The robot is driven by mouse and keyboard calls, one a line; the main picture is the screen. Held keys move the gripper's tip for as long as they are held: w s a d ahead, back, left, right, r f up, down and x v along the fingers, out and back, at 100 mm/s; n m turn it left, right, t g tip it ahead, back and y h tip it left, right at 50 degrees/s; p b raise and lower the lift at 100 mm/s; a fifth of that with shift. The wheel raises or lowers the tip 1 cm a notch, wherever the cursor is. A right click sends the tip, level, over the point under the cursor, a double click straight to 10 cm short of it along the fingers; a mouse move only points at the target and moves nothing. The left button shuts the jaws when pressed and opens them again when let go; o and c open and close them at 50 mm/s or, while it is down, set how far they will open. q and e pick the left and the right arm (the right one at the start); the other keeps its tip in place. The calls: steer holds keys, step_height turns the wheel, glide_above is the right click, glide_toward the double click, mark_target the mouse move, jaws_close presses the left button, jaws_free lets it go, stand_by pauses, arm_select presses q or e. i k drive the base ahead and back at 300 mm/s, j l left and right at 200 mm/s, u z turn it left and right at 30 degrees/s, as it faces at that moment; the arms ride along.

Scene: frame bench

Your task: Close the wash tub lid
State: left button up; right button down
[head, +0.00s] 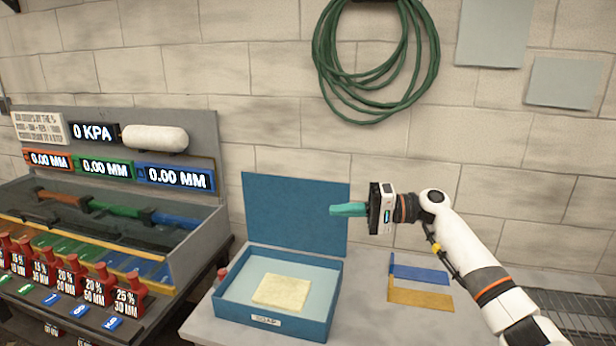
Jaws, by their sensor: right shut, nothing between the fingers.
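The wash tub (329,305) is a blue open box on the grey bench, with a pale inside and a cream block (282,292) lying in it. A small label is on its front wall. Its blue lid (290,212) stands up at the back edge, open and near upright. My right gripper (335,210) has teal fingers, shut and empty. In the picture it overlaps the lid's right part; whether it touches the lid I cannot tell. My left gripper is not in view.
A blue strip (420,273) and a yellow strip (420,297) lie on the bench (365,318) right of the tub. A small red-topped item (222,273) stands left of it. A test rig (195,240) with displays fills the left. A green hose (325,60) hangs on the wall.

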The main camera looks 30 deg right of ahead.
mark_target(287, 213)
steer(key=i+l, duration=1.1)
steer(key=l, duration=0.15)
